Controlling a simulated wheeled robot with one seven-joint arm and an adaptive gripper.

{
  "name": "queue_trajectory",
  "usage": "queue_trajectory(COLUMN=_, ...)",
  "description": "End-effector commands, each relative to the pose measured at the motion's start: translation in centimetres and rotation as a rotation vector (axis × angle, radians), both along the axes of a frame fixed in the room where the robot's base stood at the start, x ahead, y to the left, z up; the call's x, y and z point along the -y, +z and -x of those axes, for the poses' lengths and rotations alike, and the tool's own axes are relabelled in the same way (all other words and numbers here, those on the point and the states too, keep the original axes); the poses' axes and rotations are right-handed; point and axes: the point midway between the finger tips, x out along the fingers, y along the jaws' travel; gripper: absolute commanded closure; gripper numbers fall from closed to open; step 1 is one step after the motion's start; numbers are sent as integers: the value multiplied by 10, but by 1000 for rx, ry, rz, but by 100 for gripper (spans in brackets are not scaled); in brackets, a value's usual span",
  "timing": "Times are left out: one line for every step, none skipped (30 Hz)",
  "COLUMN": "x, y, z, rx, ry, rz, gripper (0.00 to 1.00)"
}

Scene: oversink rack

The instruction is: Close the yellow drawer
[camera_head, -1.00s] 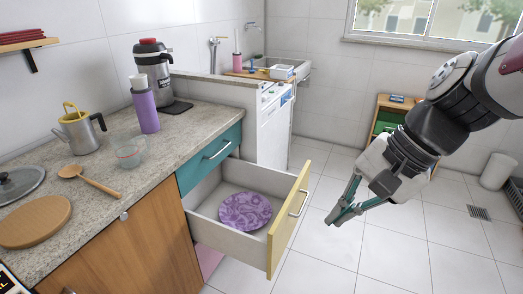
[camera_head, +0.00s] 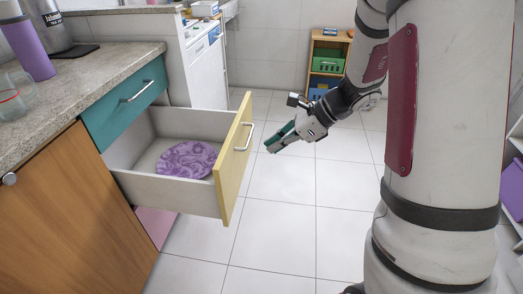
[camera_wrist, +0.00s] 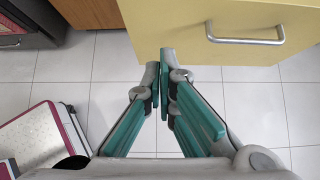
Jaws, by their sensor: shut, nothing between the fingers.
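The yellow drawer (camera_head: 233,165) is pulled well out from the counter, with a purple patterned plate (camera_head: 187,159) lying inside it. Its yellow front and metal handle (camera_head: 243,137) face right. The front and the handle (camera_wrist: 246,38) also show at the top of the wrist view. My gripper (camera_head: 272,147) is shut and empty, just right of the drawer front in the head view. In the wrist view my gripper's fingertips (camera_wrist: 165,56) overlap the lower edge of the yellow front, left of the handle. I cannot tell whether they touch it.
A closed teal drawer (camera_head: 127,102) is above the yellow one, and a wooden cabinet door (camera_head: 75,215) is to the left. A shelf with a green crate (camera_head: 327,61) stands at the back. Tiled floor (camera_head: 280,215) right of the drawer is clear.

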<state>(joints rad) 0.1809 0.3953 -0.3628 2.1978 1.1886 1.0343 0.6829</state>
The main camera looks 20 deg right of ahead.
Motion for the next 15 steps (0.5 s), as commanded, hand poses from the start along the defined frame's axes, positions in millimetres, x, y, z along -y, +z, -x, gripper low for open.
queue_trajectory(x=-7, y=-9, z=-2, rx=-2, ry=5, rz=0, gripper=100)
queue_trajectory(x=-10, y=-13, z=-4, rx=-3, ry=4, rz=-1, gripper=100)
queue_trajectory(x=-15, y=-18, z=-7, rx=-2, ry=6, rz=-1, gripper=100)
queue_trajectory(x=-19, y=-23, z=-9, rx=-4, ry=6, rz=-1, gripper=100)
queue_trajectory(x=-22, y=-27, z=-11, rx=-3, ry=6, rz=-1, gripper=100)
queue_trajectory(x=-27, y=-33, z=-14, rx=-3, ry=6, rz=-1, gripper=100)
queue_trajectory(x=-31, y=-37, z=-16, rx=-2, ry=6, rz=0, gripper=100)
queue_trajectory(x=-34, y=-41, z=-18, rx=-3, ry=6, rz=-1, gripper=100)
queue_trajectory(x=-39, y=-47, z=-20, rx=-4, ry=6, rz=0, gripper=100)
queue_trajectory(x=-42, y=-51, z=-23, rx=-3, ry=6, rz=0, gripper=100)
queue_trajectory(x=-46, y=-55, z=-25, rx=-2, ry=6, rz=0, gripper=100)
queue_trajectory(x=-51, y=-60, z=-27, rx=-2, ry=7, rz=0, gripper=100)
queue_trajectory(x=-54, y=-64, z=-29, rx=-2, ry=7, rz=0, gripper=100)
queue_trajectory(x=-58, y=-65, z=-32, rx=0, ry=8, rz=0, gripper=100)
queue_trajectory(x=-64, y=-63, z=-35, rx=2, ry=9, rz=1, gripper=100)
